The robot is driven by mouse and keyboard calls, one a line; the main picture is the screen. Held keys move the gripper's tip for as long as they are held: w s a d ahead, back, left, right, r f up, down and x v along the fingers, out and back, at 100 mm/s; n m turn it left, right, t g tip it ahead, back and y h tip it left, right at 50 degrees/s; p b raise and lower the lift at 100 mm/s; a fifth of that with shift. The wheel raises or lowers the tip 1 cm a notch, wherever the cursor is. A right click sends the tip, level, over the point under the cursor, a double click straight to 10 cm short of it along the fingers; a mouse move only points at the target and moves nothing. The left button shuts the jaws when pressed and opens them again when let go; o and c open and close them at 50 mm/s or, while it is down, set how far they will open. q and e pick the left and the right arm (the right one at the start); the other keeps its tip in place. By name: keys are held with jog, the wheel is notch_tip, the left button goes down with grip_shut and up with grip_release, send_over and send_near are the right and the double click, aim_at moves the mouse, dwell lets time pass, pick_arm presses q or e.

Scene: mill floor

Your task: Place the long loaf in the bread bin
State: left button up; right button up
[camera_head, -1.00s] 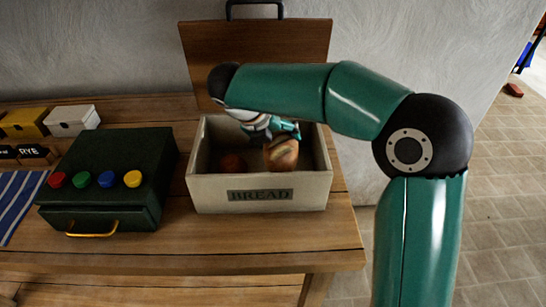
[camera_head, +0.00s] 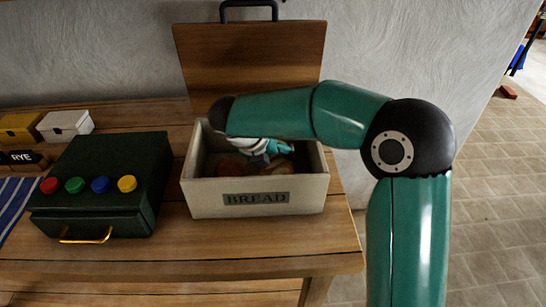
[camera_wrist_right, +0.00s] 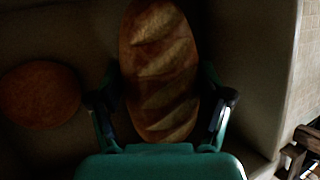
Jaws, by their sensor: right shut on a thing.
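The long loaf (camera_wrist_right: 160,60), brown with pale slashes, is between the fingers of my right gripper (camera_wrist_right: 162,112) in the right wrist view. The gripper is shut on it. In the head view my right gripper (camera_head: 270,153) reaches down inside the bread bin, a cream box (camera_head: 305,195) labelled BREAD. The loaf (camera_head: 280,167) shows low inside the bin, partly hidden by the gripper and the front wall. Whether it touches the bin floor I cannot tell. My left gripper is not in view.
A round loaf (camera_wrist_right: 40,95) lies in the bin, left of the long loaf. The bin's wooden lid (camera_head: 250,60) stands open behind. A dark green box (camera_head: 110,165) with coloured knobs stands to the left. White (camera_head: 65,124) and yellow (camera_head: 20,127) boxes stand further back.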

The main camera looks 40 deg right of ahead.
jog(key=shift+f, duration=0.25)
jog(key=o, duration=1.4)
jog(key=shift+r, duration=0.6)
jog(key=p+v, duration=0.2)
jog(key=v, duration=1)
